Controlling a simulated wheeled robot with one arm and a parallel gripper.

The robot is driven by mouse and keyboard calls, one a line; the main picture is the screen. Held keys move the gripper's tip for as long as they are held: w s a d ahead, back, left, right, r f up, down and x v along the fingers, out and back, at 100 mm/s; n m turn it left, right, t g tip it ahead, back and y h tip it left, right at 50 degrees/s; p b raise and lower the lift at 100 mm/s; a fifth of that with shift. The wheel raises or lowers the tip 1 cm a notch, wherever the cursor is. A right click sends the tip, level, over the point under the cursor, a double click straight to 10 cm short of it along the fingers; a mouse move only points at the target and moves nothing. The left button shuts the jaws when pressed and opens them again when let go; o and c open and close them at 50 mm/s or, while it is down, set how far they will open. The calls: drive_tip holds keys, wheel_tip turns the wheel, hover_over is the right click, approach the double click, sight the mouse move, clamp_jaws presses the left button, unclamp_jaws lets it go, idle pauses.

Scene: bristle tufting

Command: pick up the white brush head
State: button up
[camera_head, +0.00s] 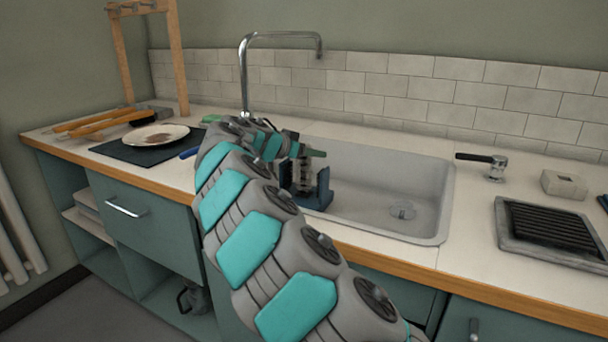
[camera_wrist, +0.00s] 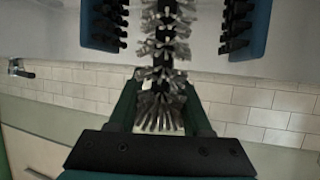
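The white brush head (camera_wrist: 163,55) is a dark core ringed with several tiers of pale grey-white bristles. In the wrist view it runs from the top edge down between the two dark green fingers of my gripper (camera_wrist: 160,90). The fingers stand apart, one on each side of the last bristles; contact is too unclear to tell. In the head view the brush head (camera_head: 302,173) is upright at the sink's left end, inside a dark blue holder (camera_head: 323,190). My gripper (camera_head: 295,150) reaches it from the left at its upper part. My arm hides part of the holder.
Blue walls with black bristles (camera_wrist: 257,25) flank the brush head on both sides. The sink (camera_head: 385,190) is otherwise clear, under a tall tap (camera_head: 243,70). A plate (camera_head: 155,136) lies on a dark mat at left. A drying grid (camera_head: 550,225) lies at right.

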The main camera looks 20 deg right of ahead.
clamp_jaws()
idle(0.7)
